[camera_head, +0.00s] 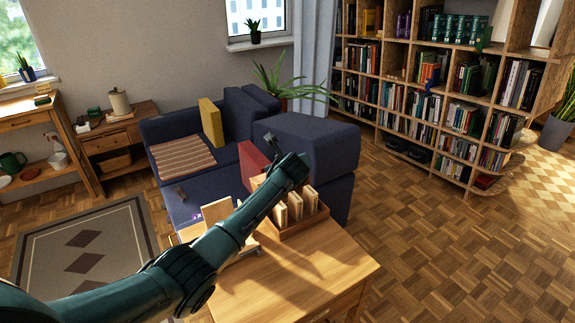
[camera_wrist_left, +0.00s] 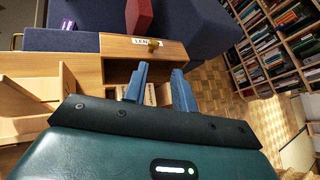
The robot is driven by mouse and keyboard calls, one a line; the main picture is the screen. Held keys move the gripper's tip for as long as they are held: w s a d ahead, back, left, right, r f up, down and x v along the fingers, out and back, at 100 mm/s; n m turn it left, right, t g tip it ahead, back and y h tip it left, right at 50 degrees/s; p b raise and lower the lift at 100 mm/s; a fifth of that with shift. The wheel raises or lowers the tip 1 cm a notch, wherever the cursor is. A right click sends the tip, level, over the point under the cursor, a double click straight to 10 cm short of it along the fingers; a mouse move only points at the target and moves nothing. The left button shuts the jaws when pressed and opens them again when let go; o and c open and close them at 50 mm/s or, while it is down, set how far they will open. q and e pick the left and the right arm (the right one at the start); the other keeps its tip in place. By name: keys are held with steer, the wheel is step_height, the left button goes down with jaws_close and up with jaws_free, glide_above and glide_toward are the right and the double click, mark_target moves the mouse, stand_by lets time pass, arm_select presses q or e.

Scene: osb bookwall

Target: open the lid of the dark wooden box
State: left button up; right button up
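A brown wooden box (camera_head: 318,221) with upright pale dividers stands at the back edge of the wooden table, partly behind my left arm. In the left wrist view a wooden box front (camera_wrist_left: 172,47) carries a white label and a small brass knob (camera_wrist_left: 153,46), with an open compartment below it. I cannot tell whether either is the dark wooden box, and no lid can be made out. My left gripper (camera_wrist_left: 160,68) shows two blue fingers, apart and apparently empty, in front of this box. My right gripper is not in view.
The table top (camera_head: 290,275) is clear toward the front. A pale wooden holder (camera_head: 214,211) stands left of my arm. Beyond are a blue sofa (camera_head: 190,125) with a red cushion (camera_head: 252,163) and a bookcase (camera_head: 440,90). Parquet floor (camera_head: 465,245) is free at right.

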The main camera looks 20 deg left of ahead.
arm_select(q)
steer(key=shift+v, duration=2.8)
